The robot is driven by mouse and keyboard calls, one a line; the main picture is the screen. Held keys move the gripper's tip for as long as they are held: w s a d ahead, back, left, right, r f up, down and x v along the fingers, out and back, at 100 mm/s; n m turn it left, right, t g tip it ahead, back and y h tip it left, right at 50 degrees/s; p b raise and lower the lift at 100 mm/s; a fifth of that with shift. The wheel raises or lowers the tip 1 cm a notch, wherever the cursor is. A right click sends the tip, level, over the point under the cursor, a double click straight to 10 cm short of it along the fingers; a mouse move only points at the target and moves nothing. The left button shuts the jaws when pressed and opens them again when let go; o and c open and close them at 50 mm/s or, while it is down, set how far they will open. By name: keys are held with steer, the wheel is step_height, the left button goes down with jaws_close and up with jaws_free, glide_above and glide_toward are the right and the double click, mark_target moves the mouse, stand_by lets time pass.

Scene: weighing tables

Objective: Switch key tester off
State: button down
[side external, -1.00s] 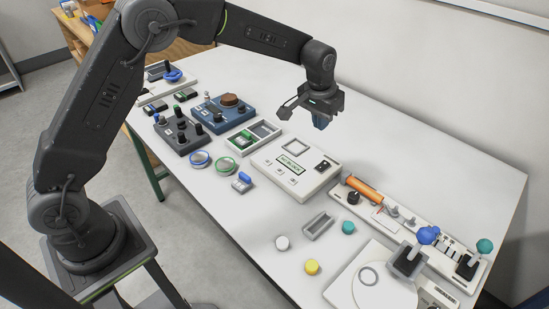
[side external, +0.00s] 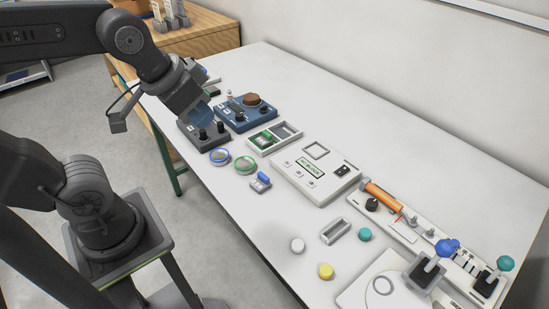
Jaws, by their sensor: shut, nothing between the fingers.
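A white box with a small green-framed display panel and a black rocker switch (side external: 341,170), which looks like the key tester (side external: 300,185), sits in the middle of the table. A square frame and several small buttons are on its top. The display text is too small to read surely, and the rocker's position cannot be told. My gripper (side external: 204,116) is shut and empty, far to the left of the tester, over the dark grey box with black knobs (side external: 212,138). It partly hides that box; whether it touches it cannot be told.
A blue box with a brown knob (side external: 245,112) and a two-compartment tray (side external: 285,130) lie between my gripper and the tester. A long panel with an orange handle (side external: 383,196) and joysticks is at right. The table behind is clear.

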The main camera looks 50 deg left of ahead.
steer(key=shift+s+f, duration=0.4)
steer(key=shift+s, duration=0.4)
steer(key=w+d+r+n+g, duration=0.1)
steer(key=w+n, duration=0.4)
steer(key=w, duration=0.5)
steer(key=w+d+r+n+g, duration=0.15)
steer(key=w+n, duration=0.35)
steer(key=w, duration=0.5)
steer(key=w+d+f+n, duration=0.2)
steer(key=w+f+n, duration=0.2)
steer(key=w+f, duration=0.3)
steer(key=w+d+f+n+g, duration=0.1)
steer(key=w+d+f+n, duration=0.2)
steer(key=w+f, duration=0.4)
steer(key=shift+w+f+n, duration=0.15)
steer(key=shift+w+n, duration=0.35)
